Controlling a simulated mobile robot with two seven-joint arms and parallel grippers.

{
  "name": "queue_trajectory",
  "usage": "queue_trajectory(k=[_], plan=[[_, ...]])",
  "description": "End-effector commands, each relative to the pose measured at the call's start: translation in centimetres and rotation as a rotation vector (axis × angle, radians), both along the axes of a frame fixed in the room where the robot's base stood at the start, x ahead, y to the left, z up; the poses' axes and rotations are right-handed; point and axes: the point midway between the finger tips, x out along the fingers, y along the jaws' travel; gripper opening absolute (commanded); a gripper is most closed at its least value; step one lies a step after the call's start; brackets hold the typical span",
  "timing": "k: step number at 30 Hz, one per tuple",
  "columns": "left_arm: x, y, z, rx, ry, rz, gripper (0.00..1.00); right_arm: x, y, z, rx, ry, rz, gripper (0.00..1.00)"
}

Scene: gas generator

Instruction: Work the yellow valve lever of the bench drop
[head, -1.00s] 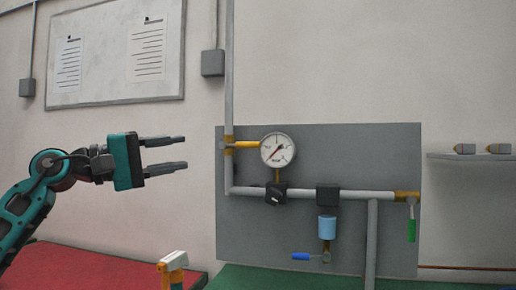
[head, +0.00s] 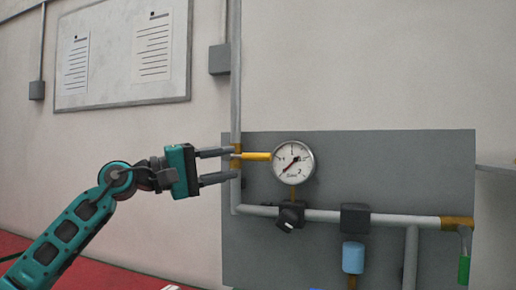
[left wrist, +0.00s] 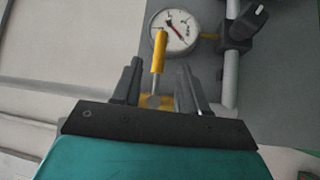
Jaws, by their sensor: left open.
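The yellow valve lever (head: 256,156) points sideways to the right from its brass valve on the grey vertical pipe, its tip close to the gauge. My left gripper (head: 219,167) is open at the valve, its fingertips reaching the pipe, one above and one below the lever's line in the head view. In the left wrist view the yellow lever (left wrist: 158,52) shows between the two fingers (left wrist: 160,88), with its pivot end low between them. I see no finger closed on the lever. My right gripper is not in view.
A round pressure gauge (head: 293,160) sits just right of the lever, with a black knob (head: 290,216) below. A black block with a blue bowl (head: 353,257) and a green lever (head: 464,269) are further right. A grey panel (head: 400,165) backs the pipes.

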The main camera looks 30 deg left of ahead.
Motion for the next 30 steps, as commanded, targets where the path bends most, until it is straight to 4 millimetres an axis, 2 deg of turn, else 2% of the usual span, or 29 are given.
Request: queue_trajectory(k=[1, 4, 9, 15, 26, 30], plan=[[0.6, -0.4, 0.7, -0.002, -0.002, -0.002, 0.43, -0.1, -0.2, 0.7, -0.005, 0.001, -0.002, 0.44], [2.0, -1.3, 1.0, -0.003, -0.003, -0.001, 0.43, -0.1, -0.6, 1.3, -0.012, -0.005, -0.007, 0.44], [4.4, -2.8, 1.2, -0.003, -0.001, -0.002, 0.43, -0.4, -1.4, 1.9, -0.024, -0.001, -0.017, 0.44], [6.2, -3.9, 1.2, -0.003, -0.001, 0.0, 0.43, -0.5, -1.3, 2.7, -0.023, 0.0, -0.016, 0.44], [6.7, -4.2, 1.1, -0.001, 0.0, 0.001, 0.43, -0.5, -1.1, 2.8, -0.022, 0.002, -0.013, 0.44], [6.7, -4.2, 1.1, -0.001, 0.0, 0.001, 0.31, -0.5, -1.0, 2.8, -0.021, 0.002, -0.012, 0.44]])
